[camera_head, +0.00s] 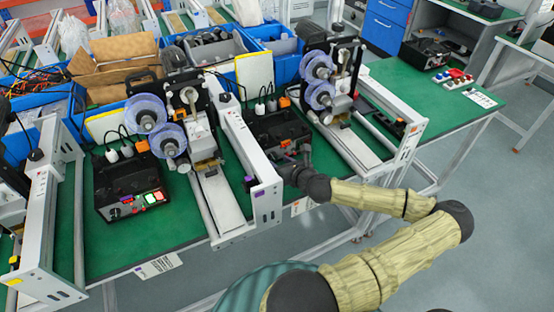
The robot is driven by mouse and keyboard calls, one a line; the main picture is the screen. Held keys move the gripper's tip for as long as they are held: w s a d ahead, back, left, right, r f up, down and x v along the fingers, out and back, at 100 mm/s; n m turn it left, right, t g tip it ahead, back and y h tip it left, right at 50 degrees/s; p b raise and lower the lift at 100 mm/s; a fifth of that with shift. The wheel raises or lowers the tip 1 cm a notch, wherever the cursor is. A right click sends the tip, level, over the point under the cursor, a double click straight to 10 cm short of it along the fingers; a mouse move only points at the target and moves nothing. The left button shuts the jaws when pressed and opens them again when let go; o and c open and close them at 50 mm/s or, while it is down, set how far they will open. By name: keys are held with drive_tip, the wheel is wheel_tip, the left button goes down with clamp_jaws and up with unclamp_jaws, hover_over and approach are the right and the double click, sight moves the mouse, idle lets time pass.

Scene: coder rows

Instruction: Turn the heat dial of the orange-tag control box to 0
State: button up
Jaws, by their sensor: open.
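Two black control boxes stand on the green bench, one at the left (130,188) and one in the middle (272,130). The middle box has a small orange mark on its front near my gripper; I cannot tell for sure that it is the tag. My gripper (284,167) is at the front of the middle box, close to its panel, and looks open. The dark wrist and fingers hide much of that panel. The heat dial and its setting cannot be made out, and contact with the dial cannot be told.
White frame rails (243,150) flank the middle box. Machines with clear blue reels (146,113) stand beside both boxes. Another black box (425,53) sits on the bench at the far right. Blue bins (283,65) line the back.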

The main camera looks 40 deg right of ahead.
drive_tip(key=shift+x, duration=0.85)
drive_tip(key=shift+w+d+f, duration=0.1)
drive_tip(key=shift+w, duration=0.1)
drive_tip(key=c, duration=1)
drive_tip(key=shift+n+h+p, duration=0.5)
drive_tip(key=shift+n+h, duration=0.2)
drive_tip(key=shift+n, duration=0.3)
drive_tip(key=shift+a+n+g+h, duration=0.3)
drive_tip(key=shift+n+h, duration=0.4)
drive_tip(key=shift+n, duration=0.3)
